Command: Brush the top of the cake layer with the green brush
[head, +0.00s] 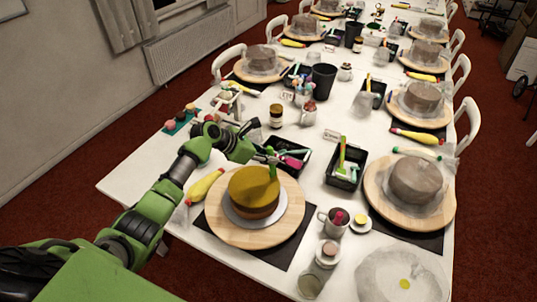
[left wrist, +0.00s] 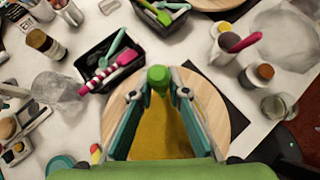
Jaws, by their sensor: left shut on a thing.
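The near cake layer (head: 252,195) is yellowish brown and sits on a white disc on a round wooden turntable (head: 225,228). In the left wrist view the cake layer (left wrist: 150,138) shows between my fingers. My left gripper (left wrist: 159,93) is shut on the green brush (left wrist: 157,76), whose end faces the camera. In the head view the green brush (head: 272,172) is held over the right part of the cake top. I cannot tell whether its bristles touch the cake. My right gripper is not in view.
A black tray of tools (head: 290,158) stands just behind the turntable, and another (head: 345,168) stands to its right. A yellow piping bag (head: 205,186) lies at left. A mug (head: 335,222) and small jars stand at right. Another cake (head: 412,182) stands across the table.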

